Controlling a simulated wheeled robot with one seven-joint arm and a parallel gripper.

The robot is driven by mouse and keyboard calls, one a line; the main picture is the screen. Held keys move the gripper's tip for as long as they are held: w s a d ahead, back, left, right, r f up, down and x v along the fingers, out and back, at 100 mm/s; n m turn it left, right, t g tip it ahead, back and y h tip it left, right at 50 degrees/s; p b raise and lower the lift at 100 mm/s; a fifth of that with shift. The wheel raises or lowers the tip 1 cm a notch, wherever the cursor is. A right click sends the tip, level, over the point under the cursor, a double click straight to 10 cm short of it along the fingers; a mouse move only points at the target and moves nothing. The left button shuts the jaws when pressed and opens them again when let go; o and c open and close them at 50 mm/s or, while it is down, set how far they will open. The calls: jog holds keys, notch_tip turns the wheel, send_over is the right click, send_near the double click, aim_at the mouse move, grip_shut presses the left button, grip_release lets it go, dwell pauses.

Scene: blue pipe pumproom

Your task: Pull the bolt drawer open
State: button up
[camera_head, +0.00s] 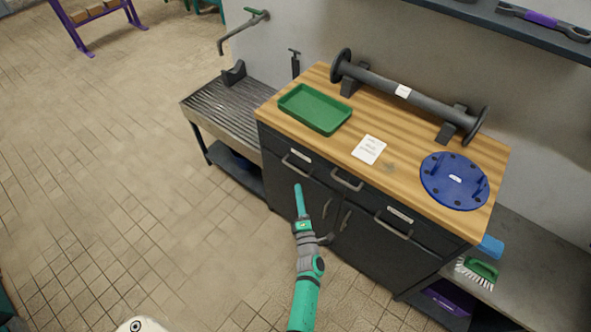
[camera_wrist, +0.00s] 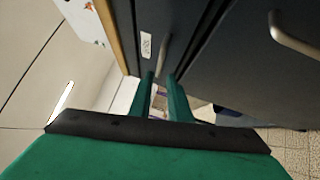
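The dark cabinet (camera_head: 290,187) has a wooden top and a row of drawers with bar handles. The left drawer has a small white label and a handle (camera_head: 296,168); the right drawer (camera_head: 416,231) also has a label. The label text is too small to read, so I cannot tell which is the bolt drawer. No drawer visibly stands out. My gripper (camera_head: 298,188) is in front of the cabinet's left part. In the wrist view its green fingers (camera_wrist: 161,76) are apart, with a drawer handle (camera_wrist: 164,52) just beyond the tips. Contact is unclear.
On the wooden top (camera_head: 395,125) are a green tray (camera_head: 315,108), a white paper (camera_head: 369,150), a flanged pipe (camera_head: 420,98) and a blue disc (camera_head: 455,181). A low grated bench (camera_head: 228,107) adjoins on the left. A green brush (camera_head: 480,271) is at right.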

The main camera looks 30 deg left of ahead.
aim_at(296, 169)
jog(key=x, duration=1)
jog(key=shift+w, duration=0.1)
grip_shut()
